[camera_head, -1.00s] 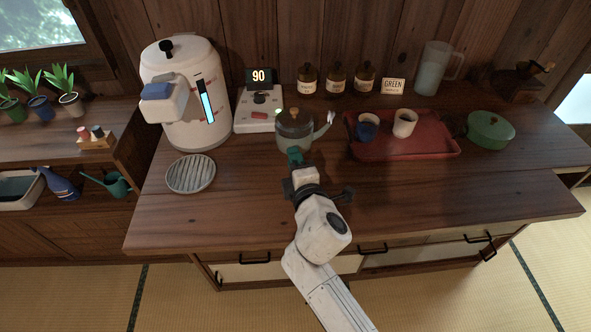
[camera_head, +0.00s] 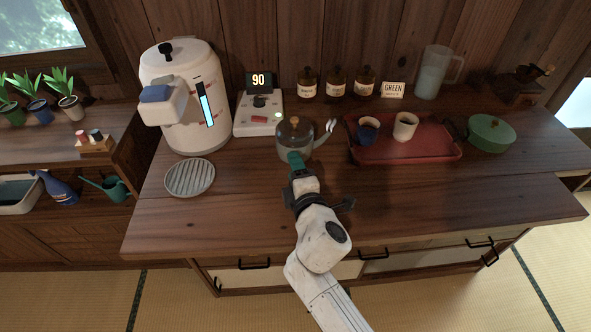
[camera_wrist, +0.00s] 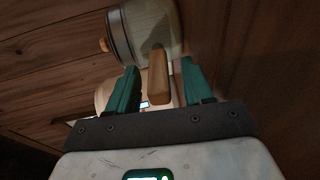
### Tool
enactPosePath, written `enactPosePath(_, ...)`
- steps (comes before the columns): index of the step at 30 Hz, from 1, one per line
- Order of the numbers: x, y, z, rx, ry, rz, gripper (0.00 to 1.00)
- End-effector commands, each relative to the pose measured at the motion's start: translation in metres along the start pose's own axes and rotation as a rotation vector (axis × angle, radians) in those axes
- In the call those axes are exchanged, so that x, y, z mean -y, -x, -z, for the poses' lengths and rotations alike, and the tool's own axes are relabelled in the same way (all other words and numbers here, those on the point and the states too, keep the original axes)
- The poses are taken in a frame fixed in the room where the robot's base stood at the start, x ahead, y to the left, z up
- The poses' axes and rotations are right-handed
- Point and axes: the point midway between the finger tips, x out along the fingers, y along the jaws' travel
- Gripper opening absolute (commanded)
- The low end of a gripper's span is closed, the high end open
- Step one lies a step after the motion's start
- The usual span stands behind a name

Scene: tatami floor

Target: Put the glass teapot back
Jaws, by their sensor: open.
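The glass teapot (camera_head: 295,140) with a wooden lid knob stands upright on the wooden counter, just in front of the white device showing 90. Its spout points right. My gripper (camera_head: 296,162) is at the teapot's near side. In the wrist view, the open teal fingers (camera_wrist: 160,80) are on either side of the teapot's wooden handle (camera_wrist: 158,76), with a visible gap on each side. The glass body (camera_wrist: 150,25) is beyond the fingertips. My fingers hide part of the teapot's near side in the head view.
A white dispenser (camera_head: 185,110) and round slatted drip tray (camera_head: 190,178) are left. The white device (camera_head: 259,115) is behind the teapot. A red tray (camera_head: 400,152) with two cups and a green lidded pot (camera_head: 490,133) are right. The front counter strip is clear.

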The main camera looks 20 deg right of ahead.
Motion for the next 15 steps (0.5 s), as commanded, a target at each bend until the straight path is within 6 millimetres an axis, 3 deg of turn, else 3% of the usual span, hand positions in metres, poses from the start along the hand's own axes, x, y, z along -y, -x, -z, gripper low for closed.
enactPosePath(5,-0.002,0.004,0.0,-0.001,0.0,0.001,0.51)
enactPosePath(15,-0.001,0.069,0.0,-0.002,0.0,0.002,0.51)
